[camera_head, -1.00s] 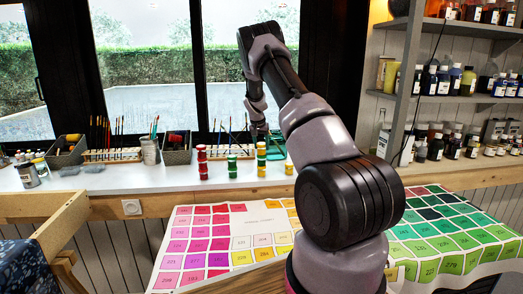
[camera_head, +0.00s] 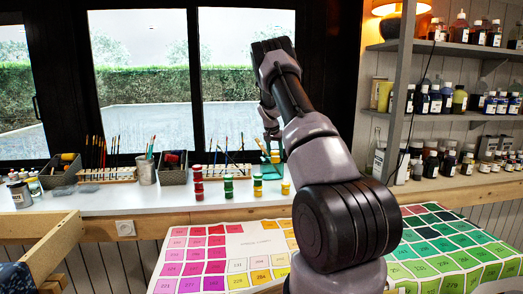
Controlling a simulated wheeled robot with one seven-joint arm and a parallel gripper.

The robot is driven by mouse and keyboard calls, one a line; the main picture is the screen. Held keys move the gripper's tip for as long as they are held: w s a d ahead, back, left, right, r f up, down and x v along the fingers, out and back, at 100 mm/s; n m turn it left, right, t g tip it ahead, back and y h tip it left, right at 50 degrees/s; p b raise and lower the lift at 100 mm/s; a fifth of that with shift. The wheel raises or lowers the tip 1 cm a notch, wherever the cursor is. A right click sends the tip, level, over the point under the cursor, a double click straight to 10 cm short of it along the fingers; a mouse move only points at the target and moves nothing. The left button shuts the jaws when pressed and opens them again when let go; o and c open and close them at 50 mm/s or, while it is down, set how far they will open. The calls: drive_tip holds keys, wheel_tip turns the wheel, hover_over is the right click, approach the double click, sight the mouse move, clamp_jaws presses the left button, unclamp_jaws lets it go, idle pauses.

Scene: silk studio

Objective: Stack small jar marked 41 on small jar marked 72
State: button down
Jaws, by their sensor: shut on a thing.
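My gripper (camera_head: 273,149) is small and far off above the counter, partly hidden by my arm. It is shut on a small yellow jar (camera_head: 275,157), held above the counter between a short yellow stack (camera_head: 257,186) and a single yellow jar (camera_head: 285,188). The single jar stands on the counter below and a little right of the held one, with a gap between them. The numbers on the jars are too small to read, so I cannot tell which is 41 or 72.
A red jar stack (camera_head: 198,184) and a green jar stack (camera_head: 228,187) stand to the left on the white counter (camera_head: 145,199). Brushes, a metal can (camera_head: 146,170) and grey baskets line the window.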

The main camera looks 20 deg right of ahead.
drive_tip(key=shift+m, duration=0.4)
drive_tip(key=shift+s+d+f, duration=0.3)
drive_tip(key=shift+d+f, duration=0.55)
drive_tip(key=shift+f, duration=0.8)
drive_tip(key=shift+s+d+f, duration=0.35)
drive_tip(key=shift+d+f, duration=0.55)
drive_tip(key=shift+f, duration=0.7)
drive_tip(key=shift+s+d+f, duration=0.3)
drive_tip(key=shift+d+f, duration=0.55)
drive_tip(key=shift+f, duration=0.8)
drive_tip(key=shift+f, duration=0.6)
drive_tip(key=shift+c, duration=0.7)
unclamp_jaws()
drive_tip(key=v, duration=1.1)
